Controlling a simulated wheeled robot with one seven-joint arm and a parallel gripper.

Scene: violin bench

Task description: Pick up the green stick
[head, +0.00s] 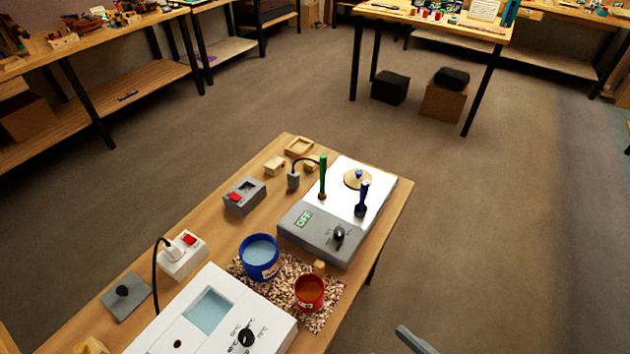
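The green stick (322,177) stands upright on the white top plate of a grey device (318,237) on the near workbench (225,205). A blue stick with a wider lower part (362,198) stands to its right on the same plate. A round tan disc with a blue knob (357,179) lies between and behind them. Only a grey piece (415,340) at the bottom edge, right of the bench, may belong to my gripper. It is well apart from the green stick, and its fingers cannot be made out.
A blue cup (260,257) and a red cup (309,293) stand on a speckled mat (290,270) in front of the device. A grey switch box (245,196) stands to the left. A black cable (304,160) arches behind the green stick. Open floor lies right of the bench.

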